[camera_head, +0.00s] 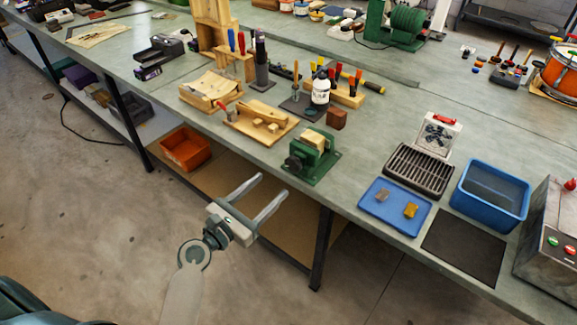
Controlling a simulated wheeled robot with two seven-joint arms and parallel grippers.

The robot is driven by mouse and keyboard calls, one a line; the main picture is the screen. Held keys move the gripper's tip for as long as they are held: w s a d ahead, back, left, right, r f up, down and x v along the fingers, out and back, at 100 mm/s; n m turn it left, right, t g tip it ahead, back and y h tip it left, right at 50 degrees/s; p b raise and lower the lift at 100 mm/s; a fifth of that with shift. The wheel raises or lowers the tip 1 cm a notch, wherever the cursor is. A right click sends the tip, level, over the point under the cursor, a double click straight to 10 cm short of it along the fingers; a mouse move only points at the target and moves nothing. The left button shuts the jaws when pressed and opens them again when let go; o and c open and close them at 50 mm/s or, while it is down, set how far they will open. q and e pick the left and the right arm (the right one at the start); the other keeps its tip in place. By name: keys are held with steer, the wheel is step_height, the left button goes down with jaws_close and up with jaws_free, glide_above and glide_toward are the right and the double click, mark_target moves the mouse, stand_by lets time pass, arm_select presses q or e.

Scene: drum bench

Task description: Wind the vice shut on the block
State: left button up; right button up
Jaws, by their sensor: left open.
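The green vice (321,167) stands near the front edge of the bench, with its dark round handwheel (293,163) facing the front left. A pale yellowish block (314,139) sits at the top of the vice between its jaws. I cannot tell whether the jaws touch it. My left gripper (267,192) is open and empty, in front of the bench edge and lower left of the vice. Its two fingers point up and right, apart from the handwheel. My right gripper does not show.
A wooden board with a tool (260,124) lies left of the vice, and a reddish-brown block (337,119) behind it. A blue tray (377,214), a slotted rack (418,171) and a blue bin (490,196) stand to the right. An orange bin (186,149) sits on the lower shelf.

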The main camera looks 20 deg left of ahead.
mark_target(291, 167)
arm_select(q)
steer(key=p+x, duration=0.1)
steer(key=x, duration=0.7)
steer(key=shift+w+d, duration=0.1)
steer(key=shift+w, duration=0.1)
steer(key=shift+w+d, duration=0.15)
steer(key=shift+w, duration=0.4)
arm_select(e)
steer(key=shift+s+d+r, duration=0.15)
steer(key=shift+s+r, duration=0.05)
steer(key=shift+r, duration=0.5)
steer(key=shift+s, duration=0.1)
arm_select(q)
steer(key=c, duration=1)
steer(key=shift+c, duration=0.2)
steer(key=shift+m, duration=0.3)
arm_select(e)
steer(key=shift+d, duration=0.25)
